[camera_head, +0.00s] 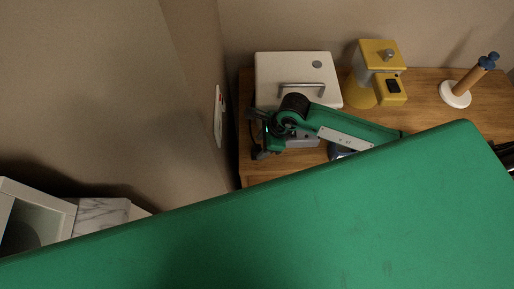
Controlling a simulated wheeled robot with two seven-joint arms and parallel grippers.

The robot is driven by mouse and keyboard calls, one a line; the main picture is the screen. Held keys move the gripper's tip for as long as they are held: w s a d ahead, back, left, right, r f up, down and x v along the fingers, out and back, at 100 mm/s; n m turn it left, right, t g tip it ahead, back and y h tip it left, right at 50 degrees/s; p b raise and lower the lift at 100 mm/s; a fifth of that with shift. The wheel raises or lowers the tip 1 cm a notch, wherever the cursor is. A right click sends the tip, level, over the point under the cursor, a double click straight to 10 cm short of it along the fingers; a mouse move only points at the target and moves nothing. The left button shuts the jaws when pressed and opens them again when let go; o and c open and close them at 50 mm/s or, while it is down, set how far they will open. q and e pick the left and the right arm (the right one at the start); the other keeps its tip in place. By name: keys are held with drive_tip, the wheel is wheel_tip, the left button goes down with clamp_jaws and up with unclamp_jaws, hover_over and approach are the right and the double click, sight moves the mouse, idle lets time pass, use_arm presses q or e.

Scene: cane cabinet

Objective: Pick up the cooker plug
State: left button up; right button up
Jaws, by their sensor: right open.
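The white cooker (268,70) with a grey bar handle stands on the wooden counter against the back wall. I cannot make out its plug clearly; a thin dark cord seems to run down at the counter's left edge, beside my gripper. My right gripper (258,136) is open at the left end of the green arm, in front of the cooker's lower left corner. Its fingers are small and dark here, and I see nothing held between them. My left gripper is not in view.
A white wall plate (218,116) with a red mark is on the left wall. A yellow appliance (377,54) and a wooden holder with a white base (455,94) stand right of the cooker on the counter (425,92).

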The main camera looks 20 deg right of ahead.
sight(258, 148)
drive_tip(key=shift+w+a+f+p, duration=0.1)
drive_tip(key=shift+a+f+p, duration=0.35)
drive_tip(key=shift+a+f, duration=0.25)
drive_tip(key=shift+w+f, duration=0.1)
drive_tip(key=shift+f, duration=0.6)
drive_tip(key=c, duration=0.9)
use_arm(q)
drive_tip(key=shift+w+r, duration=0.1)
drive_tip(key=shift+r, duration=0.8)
use_arm(e)
drive_tip(key=shift+o, duration=0.2)
drive_tip(key=shift+r, duration=0.15)
